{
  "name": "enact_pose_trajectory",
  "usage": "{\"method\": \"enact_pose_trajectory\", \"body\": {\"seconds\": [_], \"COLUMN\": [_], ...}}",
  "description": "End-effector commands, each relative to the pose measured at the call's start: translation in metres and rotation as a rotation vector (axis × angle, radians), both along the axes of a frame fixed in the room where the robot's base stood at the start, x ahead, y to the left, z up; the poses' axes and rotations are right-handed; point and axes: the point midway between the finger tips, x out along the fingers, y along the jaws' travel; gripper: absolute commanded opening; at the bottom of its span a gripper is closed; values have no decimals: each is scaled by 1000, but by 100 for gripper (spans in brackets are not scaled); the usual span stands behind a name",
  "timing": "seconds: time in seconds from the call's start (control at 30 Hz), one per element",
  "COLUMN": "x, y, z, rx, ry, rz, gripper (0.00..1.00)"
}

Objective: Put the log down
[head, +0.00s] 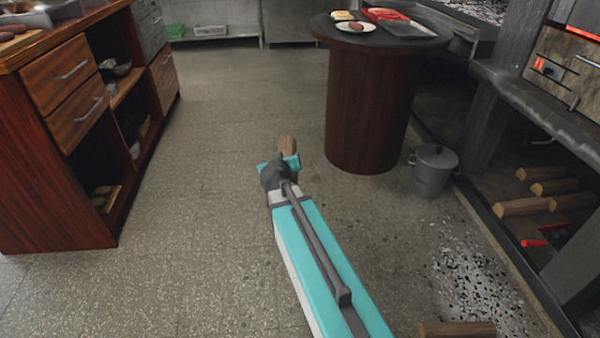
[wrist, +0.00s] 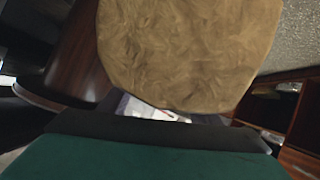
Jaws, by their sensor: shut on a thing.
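My gripper (head: 287,161) is shut on a log (head: 287,143) and holds it out in front of my arm, over the open floor in the head view. Only the log's brown end shows past the gripper there. In the wrist view the log's pale cut face (wrist: 185,50) fills the upper middle, above the dark edge of my gripper (wrist: 160,125). The fingers themselves are mostly hidden. How high the log is above the floor I cannot tell.
A round dark table (head: 366,110) with plates and trays stands ahead right, a lidded metal bucket (head: 434,172) beside it. Several logs (head: 523,207) lie under the grill at right. Another log (head: 457,329) lies on the floor at bottom. A wooden cabinet (head: 60,150) stands left. The middle floor is clear.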

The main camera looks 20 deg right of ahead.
Motion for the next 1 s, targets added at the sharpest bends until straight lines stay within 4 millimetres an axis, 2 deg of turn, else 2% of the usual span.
{"method": "enact_pose_trajectory", "body": {"seconds": [0.03,0.5,0.8,1.0], "x": [3,21,23,21], "y": [8,80,129,154], "z": [13,96,154,185], "rx": [0,-1,-1,-3], "ry": [-8,-9,-7,-7], "rz": [28,269,420,498], "gripper": [8,8,8,8]}}
